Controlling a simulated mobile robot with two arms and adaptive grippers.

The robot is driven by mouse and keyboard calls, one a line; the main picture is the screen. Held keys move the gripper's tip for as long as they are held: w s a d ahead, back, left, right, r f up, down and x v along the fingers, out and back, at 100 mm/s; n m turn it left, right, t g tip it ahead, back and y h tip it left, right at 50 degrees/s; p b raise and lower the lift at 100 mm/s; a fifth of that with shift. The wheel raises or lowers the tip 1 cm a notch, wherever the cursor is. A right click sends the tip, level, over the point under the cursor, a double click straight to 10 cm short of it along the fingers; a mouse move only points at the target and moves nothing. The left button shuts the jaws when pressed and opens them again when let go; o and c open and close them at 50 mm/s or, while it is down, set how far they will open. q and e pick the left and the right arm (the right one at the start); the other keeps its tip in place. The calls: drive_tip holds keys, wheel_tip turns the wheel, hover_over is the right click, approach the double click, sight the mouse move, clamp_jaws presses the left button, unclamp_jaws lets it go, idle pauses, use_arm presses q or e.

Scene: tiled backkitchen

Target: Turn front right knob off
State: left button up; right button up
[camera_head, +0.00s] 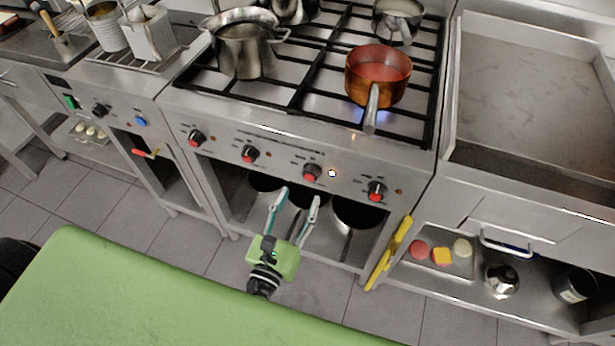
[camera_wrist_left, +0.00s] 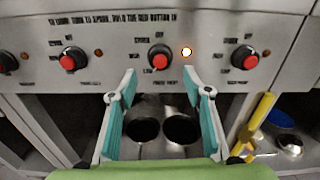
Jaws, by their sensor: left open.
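The stove front carries a row of black knobs with red faces. The third knob from the left (camera_head: 312,173) has a lit indicator light (camera_head: 332,173) to its right; it also shows in the left wrist view (camera_wrist_left: 158,58). The rightmost knob (camera_head: 377,190) has an unlit light beside it. A copper pan (camera_head: 378,76) with red contents sits on the front right burner, with a bluish glow under it. My left gripper (camera_head: 300,195) is open and empty, just below and in front of the third knob, its fingers on either side in the wrist view. My right gripper is not in view.
A steel pot (camera_head: 245,50) stands on the left burners. A tray (camera_head: 460,268) with food pieces lies on the lower right shelf. The floor before the stove is clear.

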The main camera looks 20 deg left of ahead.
sight(309, 179)
use_arm(q)
drive_tip(key=w+p, duration=0.1)
drive_tip(key=w, duration=0.5)
drive_tip(key=shift+w+d, duration=0.15)
drive_tip(key=shift+w, duration=0.25)
drive_tip(key=c, duration=1.1)
